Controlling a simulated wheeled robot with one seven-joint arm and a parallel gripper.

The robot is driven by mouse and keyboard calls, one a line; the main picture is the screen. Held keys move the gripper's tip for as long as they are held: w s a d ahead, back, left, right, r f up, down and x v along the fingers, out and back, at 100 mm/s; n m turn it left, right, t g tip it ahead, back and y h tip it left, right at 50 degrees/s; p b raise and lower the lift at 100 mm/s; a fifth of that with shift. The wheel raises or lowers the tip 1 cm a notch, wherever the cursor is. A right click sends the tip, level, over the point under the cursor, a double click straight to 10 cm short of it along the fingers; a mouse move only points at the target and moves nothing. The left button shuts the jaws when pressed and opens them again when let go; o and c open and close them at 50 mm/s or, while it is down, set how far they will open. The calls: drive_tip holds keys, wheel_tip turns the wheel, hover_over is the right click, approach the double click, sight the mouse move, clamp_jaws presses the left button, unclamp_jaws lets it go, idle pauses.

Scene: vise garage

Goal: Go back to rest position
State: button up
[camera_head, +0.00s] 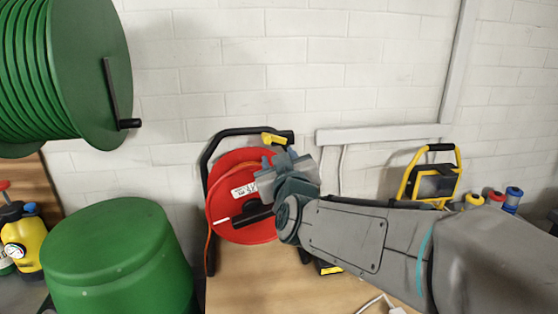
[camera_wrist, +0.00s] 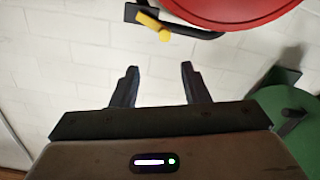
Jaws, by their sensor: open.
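My gripper (camera_wrist: 158,85) is open in the wrist view, its two dark fingers apart with only white wall between them. In the head view my arm reaches in from the lower right, and its end is in front of a red cable reel (camera_head: 225,215) on a black stand. The wrist view shows the edge of the red reel (camera_wrist: 235,8) at the top, with the black stand handle and its yellow part (camera_wrist: 155,27). The fingertips are hard to make out in the head view. No held object is visible.
A large green hose reel (camera_head: 90,70) hangs at upper left above a green bin (camera_head: 120,255). A yellow work lamp (camera_head: 432,182) and several coloured cans stand at right behind my arm. A yellow sprayer (camera_head: 25,243) is at far left. The wooden worktop (camera_head: 245,285) is partly clear.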

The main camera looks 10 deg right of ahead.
drive_tip(key=shift+f, duration=0.1)
drive_tip(key=s+d+f+m+g+p, duration=0.1)
drive_tip(key=s+d+f+g, duration=0.1)
drive_tip(key=s+f+g, duration=0.5)
drive_tip(key=s+d+f+m+g, duration=0.2)
drive_tip(key=s+f+g, duration=0.6)
drive_tip(key=s+f, duration=0.3)
drive_tip(key=s, duration=0.4)
drive_tip(key=shift+s+f+m+p, duration=0.15)
drive_tip(key=shift+s+m+p, duration=0.1)
drive_tip(key=shift+m+p, duration=0.1)
